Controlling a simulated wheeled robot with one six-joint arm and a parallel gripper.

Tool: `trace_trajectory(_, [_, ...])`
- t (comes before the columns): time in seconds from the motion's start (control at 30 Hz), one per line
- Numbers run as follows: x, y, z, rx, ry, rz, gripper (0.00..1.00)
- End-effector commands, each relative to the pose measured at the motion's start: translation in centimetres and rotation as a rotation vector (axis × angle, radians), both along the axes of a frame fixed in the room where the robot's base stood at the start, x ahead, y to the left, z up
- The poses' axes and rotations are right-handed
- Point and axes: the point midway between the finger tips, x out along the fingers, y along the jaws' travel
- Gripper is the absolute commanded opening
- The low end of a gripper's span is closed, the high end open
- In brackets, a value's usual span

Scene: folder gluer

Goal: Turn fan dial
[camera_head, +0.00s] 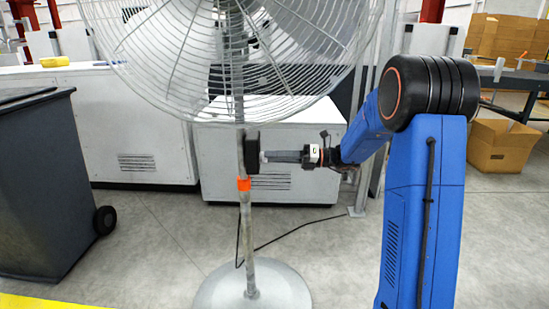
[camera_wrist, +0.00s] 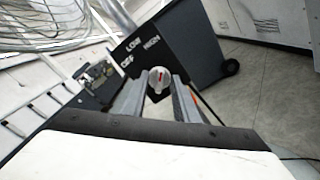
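The fan (camera_head: 230,50) stands on a grey pole with a round base. Its black control box (camera_head: 251,150) is fixed to the pole, and its face also shows in the wrist view (camera_wrist: 148,55), lettered OFF, LOW and HIGH. The pale round fan dial (camera_wrist: 160,78) with a red mark sits on that face. Which label the mark points to is not clear. My gripper (camera_head: 265,156) reaches in from the right, its tips close to the box. In the wrist view my gripper (camera_wrist: 159,84) is open, one finger on each side of the dial; contact is not clear.
A dark wheeled bin (camera_head: 40,180) stands at the left. White machine cabinets (camera_head: 140,125) are behind the fan. A cable runs over the floor from the pole, below an orange collar (camera_head: 244,184). Cardboard boxes (camera_head: 498,145) are at the right.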

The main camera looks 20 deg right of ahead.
Motion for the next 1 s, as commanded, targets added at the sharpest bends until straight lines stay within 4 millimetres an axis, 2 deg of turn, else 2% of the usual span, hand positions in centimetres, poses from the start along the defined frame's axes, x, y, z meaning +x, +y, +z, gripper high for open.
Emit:
trace_trajectory(0.03, [0.00,-0.01,0.00,0.000,0.000,0.000,0.18])
trace_trajectory(0.1, [0.00,-0.02,0.01,0.000,0.000,0.000,0.01])
trace_trajectory(0.13, [0.00,-0.02,0.01,0.000,0.000,0.000,0.00])
trace_trajectory(0.57, [-0.02,-0.03,0.02,-0.017,-0.051,0.000,0.00])
trace_trajectory(1.0, [-0.14,0.02,0.14,-0.121,-0.374,0.000,0.00])
